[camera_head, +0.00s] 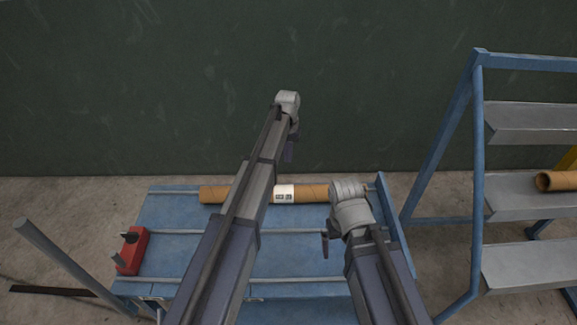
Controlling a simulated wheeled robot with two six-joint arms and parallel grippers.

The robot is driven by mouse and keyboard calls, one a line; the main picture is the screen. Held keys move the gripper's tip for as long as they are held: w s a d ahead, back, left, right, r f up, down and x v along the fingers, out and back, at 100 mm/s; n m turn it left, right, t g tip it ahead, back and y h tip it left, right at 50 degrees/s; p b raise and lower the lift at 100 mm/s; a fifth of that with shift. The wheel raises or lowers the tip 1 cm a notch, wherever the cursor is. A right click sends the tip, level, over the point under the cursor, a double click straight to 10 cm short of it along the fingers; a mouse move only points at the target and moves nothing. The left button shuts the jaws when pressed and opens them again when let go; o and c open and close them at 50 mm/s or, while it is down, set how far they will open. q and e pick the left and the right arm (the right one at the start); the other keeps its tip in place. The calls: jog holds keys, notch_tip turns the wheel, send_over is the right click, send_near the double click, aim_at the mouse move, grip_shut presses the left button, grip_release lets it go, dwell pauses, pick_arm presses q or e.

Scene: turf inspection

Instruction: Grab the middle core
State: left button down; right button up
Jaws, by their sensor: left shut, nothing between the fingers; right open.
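A brown cardboard core (310,193) with a white label (284,194) lies across the back of the blue table (185,232). My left arm crosses in front of part of it. A second brown core (557,181) lies on the middle shelf of the rack at the right, cut off by the picture edge. My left gripper (288,152) is shut and empty, pointing down, above the table core in the picture. My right gripper (325,246) is open and empty, pointing down over the table, below the core's right part in the picture. Its fingers show only partly.
A blue rack (477,150) with grey sloping shelves stands at the right. A red block (132,251) with dark pegs sits at the table's left end. A grey pole (60,255) slants at the left. A dark green wall (130,90) is behind.

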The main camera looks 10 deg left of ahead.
aim_at(284, 194)
pick_arm(q)
jog(key=shift+w+a+r, duration=0.1)
jog(key=shift+w, duration=0.35)
pick_arm(e)
jog(key=shift+w, duration=0.3)
notch_tip(284, 194, down, 10)
jog(key=b, duration=1)
pick_arm(q)
jog(key=s+f, duration=0.1)
jog(key=f, duration=0.2)
jog(key=s+f, duration=0.1)
jog(key=f, duration=0.2)
jog(key=s+f, duration=0.1)
jog(key=f, duration=0.3)
jog(key=shift+s, duration=0.3)
pick_arm(e)
jog(key=shift+r, duration=0.1)
pick_arm(q)
jog(key=shift+s, duration=0.2)
